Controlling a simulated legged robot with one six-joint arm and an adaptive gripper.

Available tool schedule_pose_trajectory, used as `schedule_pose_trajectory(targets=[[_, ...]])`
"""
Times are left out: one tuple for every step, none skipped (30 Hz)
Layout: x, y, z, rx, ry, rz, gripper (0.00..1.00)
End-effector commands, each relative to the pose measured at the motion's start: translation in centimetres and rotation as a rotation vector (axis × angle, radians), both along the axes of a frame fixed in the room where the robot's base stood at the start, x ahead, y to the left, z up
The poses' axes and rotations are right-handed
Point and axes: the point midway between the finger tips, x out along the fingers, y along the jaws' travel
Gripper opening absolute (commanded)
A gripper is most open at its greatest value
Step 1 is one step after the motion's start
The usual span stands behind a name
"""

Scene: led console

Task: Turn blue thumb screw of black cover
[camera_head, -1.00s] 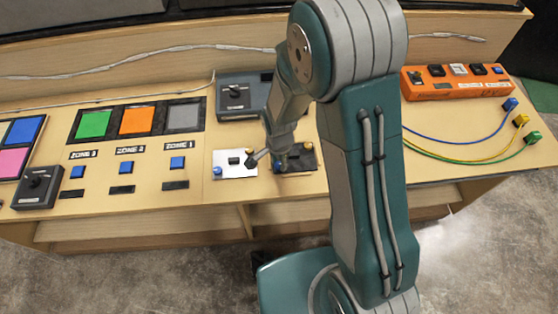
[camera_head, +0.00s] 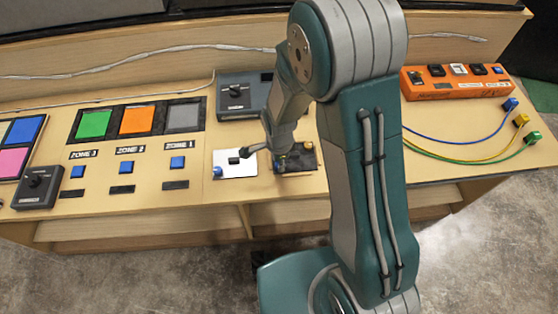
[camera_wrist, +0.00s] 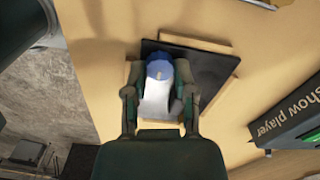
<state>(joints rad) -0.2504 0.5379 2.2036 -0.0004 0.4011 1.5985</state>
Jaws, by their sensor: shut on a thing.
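The black cover (camera_head: 298,163) lies on the desk, right of the white cover, partly hidden by my arm. In the wrist view the black cover (camera_wrist: 208,76) is a dark plate, and the blue thumb screw (camera_wrist: 159,69) shows at its left part. My gripper (camera_wrist: 160,92) is over the screw, with one finger on each side, shut on it. A pale grey-white part shows between the fingers, just below the blue head. In the head view my gripper (camera_head: 281,154) is at the left part of the black cover; the blue screw is hard to make out there.
The white cover (camera_head: 236,167) with its own blue screw (camera_head: 217,171) lies close on the left. A dark grey box (camera_head: 240,95) stands behind. In the wrist view a dark box lettered "show player" (camera_wrist: 290,115) is at right.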

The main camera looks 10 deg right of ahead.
Motion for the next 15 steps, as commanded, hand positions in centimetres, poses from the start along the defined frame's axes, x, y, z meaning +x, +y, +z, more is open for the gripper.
schedule_pose_trajectory(targets=[[0.40,0.17,0.25,0.004,-0.012,0.001,0.00],[0.41,0.18,0.26,0.004,-0.012,0.001,0.00],[0.41,0.18,0.25,0.004,-0.012,0.001,0.00],[0.41,0.18,0.26,0.004,-0.012,0.001,0.00],[0.42,0.18,0.26,0.004,-0.012,0.001,0.00],[0.42,0.18,0.26,0.004,-0.012,0.001,0.48],[0.41,0.18,0.25,0.004,-0.012,0.001,0.62],[0.38,0.16,0.23,0.004,-0.011,0.001,0.71],[0.35,0.14,0.20,0.003,-0.011,0.001,0.71],[0.33,0.14,0.17,0.003,-0.009,0.002,0.71],[0.30,0.12,0.15,0.003,-0.009,0.002,0.71],[0.27,0.10,0.13,0.003,-0.008,0.002,0.71],[0.26,0.09,0.12,0.002,-0.007,0.002,0.71],[0.24,0.08,0.10,0.001,-0.006,0.002,0.71],[0.22,0.07,0.09,0.001,-0.006,0.002,0.71]])
